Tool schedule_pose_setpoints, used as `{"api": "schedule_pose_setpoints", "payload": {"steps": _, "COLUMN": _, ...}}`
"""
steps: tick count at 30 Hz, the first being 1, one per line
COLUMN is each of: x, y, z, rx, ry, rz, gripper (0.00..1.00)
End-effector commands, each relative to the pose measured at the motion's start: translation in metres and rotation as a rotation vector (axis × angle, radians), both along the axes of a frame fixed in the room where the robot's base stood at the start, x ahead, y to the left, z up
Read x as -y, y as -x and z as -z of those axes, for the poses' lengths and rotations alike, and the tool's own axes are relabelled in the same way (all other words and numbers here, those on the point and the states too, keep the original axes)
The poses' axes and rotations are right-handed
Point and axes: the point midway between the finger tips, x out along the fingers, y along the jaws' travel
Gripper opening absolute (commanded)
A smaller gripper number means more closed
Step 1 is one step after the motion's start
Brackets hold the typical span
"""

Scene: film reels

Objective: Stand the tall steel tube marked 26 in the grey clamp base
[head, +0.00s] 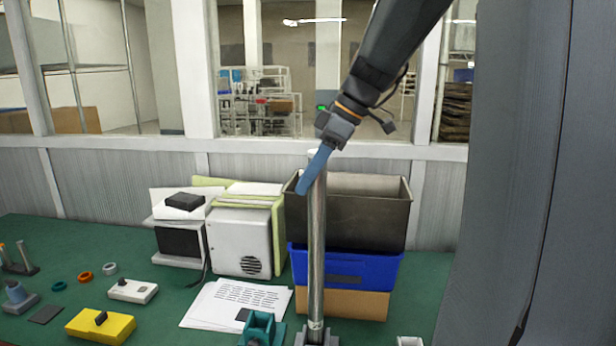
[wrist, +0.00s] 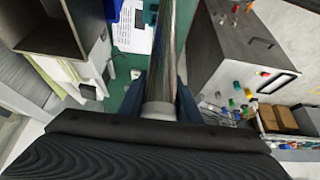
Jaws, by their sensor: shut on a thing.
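The tall steel tube (head: 317,245) stands close to upright in the head view. Its lower end meets a grey clamp base (head: 318,338) at the bottom edge of the picture. The base is partly cut off, and I cannot tell how deep the tube sits in it. No number on the tube is legible. My gripper (head: 313,170) is shut on the tube near its top. In the wrist view the tube (wrist: 172,50) runs away between the blue fingers of my gripper (wrist: 160,95).
A teal clamp (head: 262,328) stands just left of the grey base. Stacked bins, dark over blue (head: 345,270) over cardboard, stand behind the tube. Papers (head: 235,303), a yellow box (head: 100,327) and small rings lie to the left. A large grey panel (head: 530,200) fills the right.

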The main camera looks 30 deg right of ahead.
Motion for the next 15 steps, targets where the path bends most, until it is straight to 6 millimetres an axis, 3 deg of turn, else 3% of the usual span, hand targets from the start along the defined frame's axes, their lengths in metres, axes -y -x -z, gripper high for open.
{"api": "schedule_pose_setpoints", "payload": {"steps": 13, "x": 0.0001, "y": -0.0003, "z": 0.0074, "rx": 0.001, "ry": 0.0, "rz": 0.0, "gripper": 0.0}}
{"api": "schedule_pose_setpoints", "payload": {"steps": 14, "x": 0.0, "y": -0.0003, "z": 0.0075, "rx": 0.001, "ry": 0.0, "rz": 0.0, "gripper": 0.32}}
{"api": "schedule_pose_setpoints", "payload": {"steps": 15, "x": 0.0001, "y": -0.0002, "z": 0.0071, "rx": 0.001, "ry": 0.0, "rz": 0.0, "gripper": 0.38}}
